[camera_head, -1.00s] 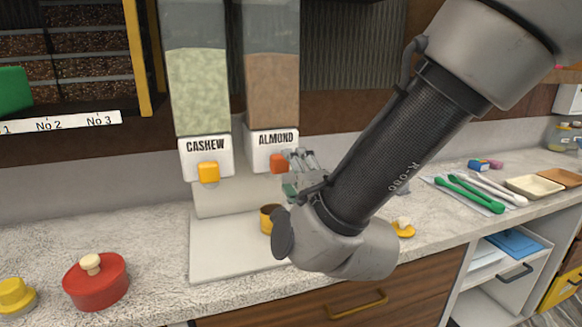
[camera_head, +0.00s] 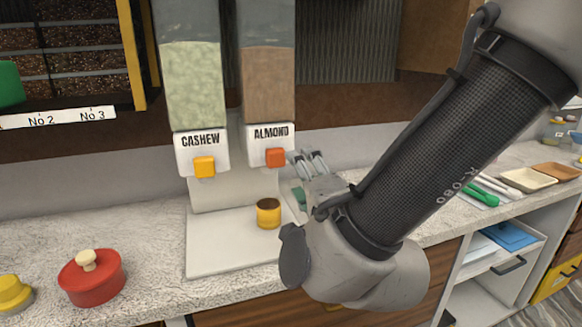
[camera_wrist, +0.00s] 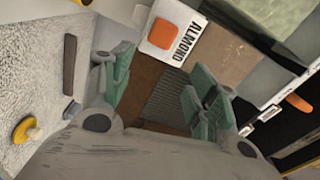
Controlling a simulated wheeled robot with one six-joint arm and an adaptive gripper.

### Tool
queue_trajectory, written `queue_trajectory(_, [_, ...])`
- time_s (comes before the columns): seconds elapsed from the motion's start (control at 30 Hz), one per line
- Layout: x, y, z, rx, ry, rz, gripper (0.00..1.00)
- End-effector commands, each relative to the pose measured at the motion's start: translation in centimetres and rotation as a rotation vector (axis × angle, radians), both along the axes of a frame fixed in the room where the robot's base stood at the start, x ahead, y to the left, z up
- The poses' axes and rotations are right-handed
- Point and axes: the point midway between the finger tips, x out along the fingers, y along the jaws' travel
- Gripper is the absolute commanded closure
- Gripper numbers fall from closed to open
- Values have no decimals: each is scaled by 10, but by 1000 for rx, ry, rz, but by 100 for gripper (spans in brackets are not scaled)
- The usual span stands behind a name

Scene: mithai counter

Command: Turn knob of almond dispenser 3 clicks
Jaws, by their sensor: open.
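The almond dispenser (camera_head: 268,90) stands at the back of the counter, with brown contents and an ALMOND label. Its orange-red knob (camera_head: 275,157) sits below the label; it also shows in the wrist view (camera_wrist: 171,36), where the dispenser appears tilted. My gripper (camera_head: 307,158) is just right of the knob in the head view, apart from it. In the wrist view its green-padded fingers (camera_wrist: 160,84) are spread, with nothing between them, and the knob lies beyond them near the top. A yellow cup (camera_head: 268,213) stands on the white base (camera_head: 225,250) below the almond dispenser.
The cashew dispenser (camera_head: 195,90) with a yellow-orange knob (camera_head: 204,167) stands close on the left. A red lidded pot (camera_head: 91,279) and a yellow item (camera_head: 14,294) are at the front left. Green tongs (camera_head: 477,192) and trays (camera_head: 528,180) lie right.

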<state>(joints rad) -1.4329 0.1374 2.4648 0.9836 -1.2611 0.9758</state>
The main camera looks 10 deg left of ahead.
Motion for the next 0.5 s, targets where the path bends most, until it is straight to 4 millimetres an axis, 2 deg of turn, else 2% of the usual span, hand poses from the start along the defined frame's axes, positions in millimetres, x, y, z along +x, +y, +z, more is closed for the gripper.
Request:
queue_trajectory(0.3, [9,27,12,-793,-462,9,41])
queue_trajectory(0.5, [8,32,12,-1134,-662,20,41])
